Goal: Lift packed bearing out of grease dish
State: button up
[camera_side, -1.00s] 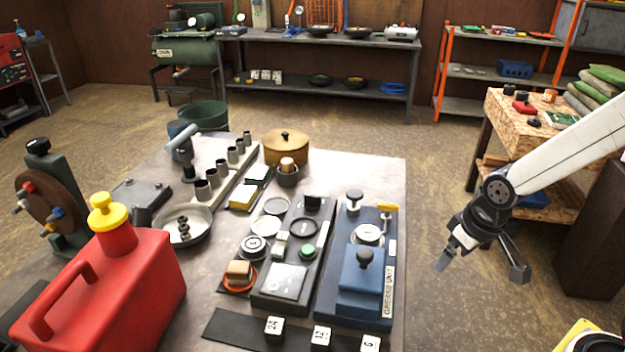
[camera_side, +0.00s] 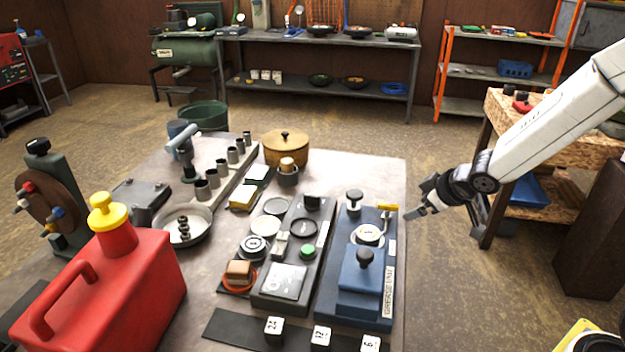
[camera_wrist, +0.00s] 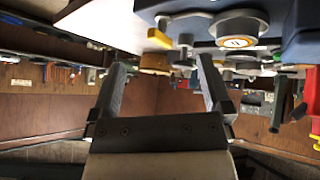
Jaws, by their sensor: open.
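The blue grease unit (camera_side: 378,315) stands on the near right part of the bench, with its label along the right side. A round dish with a pale, marked disc and an orange-yellow ring (camera_side: 368,234) sits on it; it also shows upside down in the wrist view (camera_wrist: 238,42). I cannot clearly tell the bearing apart from the dish contents. My gripper (camera_side: 442,214) is open and empty, right of the unit beyond the bench edge. Its two spread fingers show in the wrist view (camera_wrist: 165,75), with nothing between them.
A yellow-handled lever (camera_side: 388,207) rises at the unit's back right, between my gripper and the dish. A knobbed blue block (camera_side: 364,270) stands in front of the dish. A dark knob (camera_side: 354,196) stands behind it. A dark panel (camera_side: 290,285) lies to the left.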

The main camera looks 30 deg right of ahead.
aim_at(369, 232)
jog(key=w+n+y, duration=0.2)
jog(key=w+a+n+t+y, duration=0.1)
jog(key=w+n+y, duration=0.1)
jog(key=w, duration=0.1)
jog(key=shift+a+f+y, duration=0.15)
jog(key=shift+y, duration=0.15)
jog(key=shift+a+f+n+y, duration=0.15)
jog(key=shift+a+n+y, duration=0.1)
jog(key=shift+n+y, duration=0.45)
jog(key=shift+s+a+f+n+g+y, duration=0.25)
jog(key=shift+n+y, duration=0.15)
jog(key=shift+y, duration=0.1)
jog(key=shift+s+a+f+n+g+y, duration=0.15)
jog(key=shift+n+g+y, duration=0.1)
jog(key=shift+n+y, duration=0.2)
jog(key=shift+s+a+f+n+g+y, duration=0.1)
jog(key=shift+s+f+n+g+y, duration=0.2)
jog(key=shift+s+n+g+y, duration=0.6)
jog(key=shift+n+g+y, duration=0.25)
jog(key=shift+g+y, duration=0.4)
jog(key=shift+g, duration=0.05)
jog(key=shift+s+x, duration=0.2)
jog(key=shift+x, duration=1.05)
jog(key=shift+s+x, duration=0.2)
jog(key=shift+x, duration=1.1)
jog(key=shift+s+x, duration=0.2)
jog(key=shift+x, duration=1.05)
jog(key=shift+a+f, duration=0.15)
jog(key=shift+a, duration=0.05)
